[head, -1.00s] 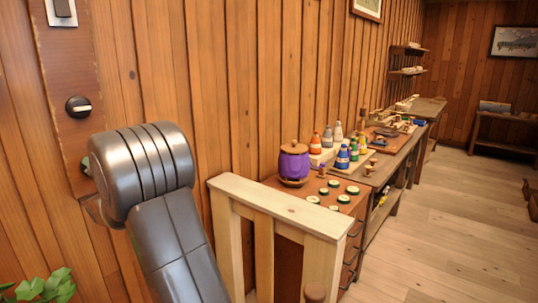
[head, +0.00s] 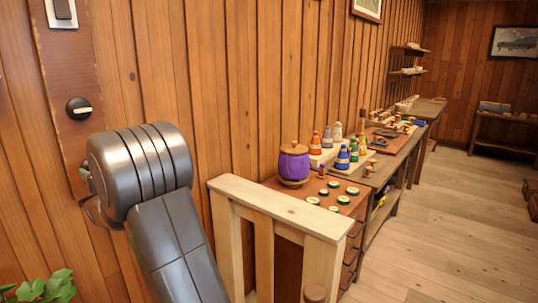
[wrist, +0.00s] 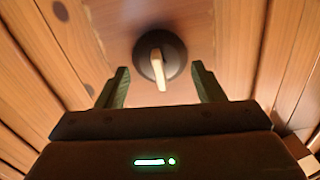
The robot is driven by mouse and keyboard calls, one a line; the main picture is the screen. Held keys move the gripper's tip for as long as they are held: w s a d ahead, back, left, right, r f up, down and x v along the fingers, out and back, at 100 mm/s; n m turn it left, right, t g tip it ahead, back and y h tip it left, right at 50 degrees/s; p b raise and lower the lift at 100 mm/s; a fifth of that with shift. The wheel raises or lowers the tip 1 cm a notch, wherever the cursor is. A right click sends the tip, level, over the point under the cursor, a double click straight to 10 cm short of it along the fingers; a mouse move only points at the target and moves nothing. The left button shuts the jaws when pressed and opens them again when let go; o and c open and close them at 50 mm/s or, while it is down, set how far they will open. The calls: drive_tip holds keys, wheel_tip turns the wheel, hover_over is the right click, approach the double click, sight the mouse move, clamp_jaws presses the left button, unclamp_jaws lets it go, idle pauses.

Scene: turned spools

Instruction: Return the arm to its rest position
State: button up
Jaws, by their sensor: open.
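My gripper (wrist: 160,68) is open in the wrist view. Its two dark green fingers stand apart with nothing between them. A round black knob with a pale lever (wrist: 158,62) shows beyond the fingertips, midway between them; I see no contact. In the head view the knob (head: 78,107) sits on a brown wooden plate on the plank wall. My arm is bent at the left of the head view, and its grey links hide most of the gripper.
A pale wooden rail (head: 280,208) stands close to the right of my arm. Behind it are a purple-banded lidded pot (head: 293,164) and a long workbench (head: 385,165) with painted pieces. A leafy plant (head: 42,288) is at bottom left.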

drive_tip(key=shift+n, duration=0.4)
